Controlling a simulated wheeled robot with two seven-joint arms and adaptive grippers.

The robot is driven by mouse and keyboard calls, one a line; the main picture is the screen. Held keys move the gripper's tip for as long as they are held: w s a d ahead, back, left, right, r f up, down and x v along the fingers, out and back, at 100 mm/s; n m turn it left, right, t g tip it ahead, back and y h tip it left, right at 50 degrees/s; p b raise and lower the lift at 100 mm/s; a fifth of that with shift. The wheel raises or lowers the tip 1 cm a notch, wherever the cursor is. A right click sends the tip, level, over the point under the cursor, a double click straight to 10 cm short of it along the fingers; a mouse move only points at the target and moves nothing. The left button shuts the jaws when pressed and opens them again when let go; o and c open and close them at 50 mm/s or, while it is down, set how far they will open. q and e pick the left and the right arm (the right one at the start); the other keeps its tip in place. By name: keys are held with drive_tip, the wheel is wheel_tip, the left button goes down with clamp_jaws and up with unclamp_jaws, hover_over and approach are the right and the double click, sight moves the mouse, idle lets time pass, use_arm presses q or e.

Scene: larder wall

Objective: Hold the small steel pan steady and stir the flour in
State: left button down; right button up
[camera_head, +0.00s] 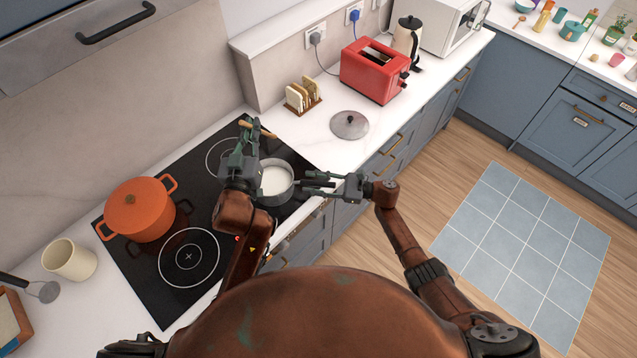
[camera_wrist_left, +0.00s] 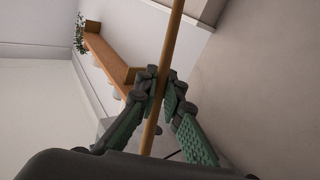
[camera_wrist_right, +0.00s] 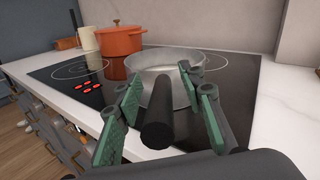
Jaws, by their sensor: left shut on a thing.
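The small steel pan (camera_head: 287,190) stands on the black hob with white contents in it. It also shows in the right wrist view (camera_wrist_right: 180,92). Its black handle (camera_wrist_right: 157,126) points toward my right gripper. My right gripper (camera_head: 318,184) is open, with a finger on each side of the handle and gaps between. My left gripper (camera_head: 246,150) is shut on a thin wooden stick (camera_wrist_left: 172,40), beside and above the pan's left side. The stick's end (camera_head: 262,130) shows past the fingers in the head view. Its lower end is hidden.
An orange lidded pot (camera_head: 140,212) stands on the hob (camera_head: 175,285) to the left. A pan lid (camera_head: 349,125), a toast rack (camera_head: 302,97) and a red toaster (camera_head: 374,70) are on the counter behind. A cream mug (camera_head: 70,260) is at far left.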

drive_tip(key=shift+c, duration=0.7)
clamp_jaws()
idle(0.6)
